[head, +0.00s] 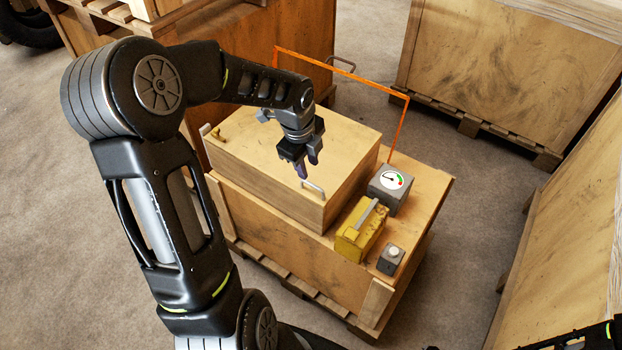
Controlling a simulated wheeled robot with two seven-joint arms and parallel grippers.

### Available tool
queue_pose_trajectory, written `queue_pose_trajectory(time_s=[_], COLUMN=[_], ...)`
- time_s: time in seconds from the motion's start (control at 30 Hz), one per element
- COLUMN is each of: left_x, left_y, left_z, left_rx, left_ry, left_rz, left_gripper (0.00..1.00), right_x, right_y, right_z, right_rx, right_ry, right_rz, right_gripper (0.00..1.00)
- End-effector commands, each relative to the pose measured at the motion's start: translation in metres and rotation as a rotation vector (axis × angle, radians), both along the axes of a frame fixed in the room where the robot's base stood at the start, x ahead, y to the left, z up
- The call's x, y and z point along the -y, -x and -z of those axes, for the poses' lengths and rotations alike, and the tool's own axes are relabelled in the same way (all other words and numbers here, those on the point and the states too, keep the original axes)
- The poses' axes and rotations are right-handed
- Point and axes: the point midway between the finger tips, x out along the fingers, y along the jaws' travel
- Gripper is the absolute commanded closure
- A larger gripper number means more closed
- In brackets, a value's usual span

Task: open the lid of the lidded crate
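The lidded crate (265,185) is a pale wooden box standing on a larger wooden crate. Its flat lid (265,135) lies closed on top. A light metal handle (312,187) sits near the lid's front edge, and a brass-coloured fitting (217,132) is at the far left corner. My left gripper (308,165) points down just above and behind the handle in the picture. Its two fingertips look apart, with nothing visible between them; I cannot tell whether they touch anything. The gripper hides part of the lid. My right gripper is out of view.
A grey gauge box (390,190), a yellow case (360,230) and a small grey button box (391,259) stand right of the lidded crate on the larger crate (290,250). A thin orange frame (399,130) rises behind it. Large crates stand around.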

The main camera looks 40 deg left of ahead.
Motion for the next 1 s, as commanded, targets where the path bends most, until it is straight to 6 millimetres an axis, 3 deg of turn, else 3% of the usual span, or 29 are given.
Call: queue_pose_trajectory(time_s=[0.23,0.63,1.0], left_x=[0.001,0.001,0.0], left_y=[-0.002,-0.013,-0.015], left_z=[0.012,0.069,0.077], left_rx=[-0.002,-0.001,0.001], left_ry=[0.002,0.003,0.002], left_rz=[-0.002,-0.001,-0.003], left_gripper=[0.69,0.69,0.69], right_x=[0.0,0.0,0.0], right_y=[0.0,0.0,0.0], right_z=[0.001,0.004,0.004], right_rx=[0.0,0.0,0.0], right_ry=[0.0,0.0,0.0], right_rz=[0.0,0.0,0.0], right_gripper=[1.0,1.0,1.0])
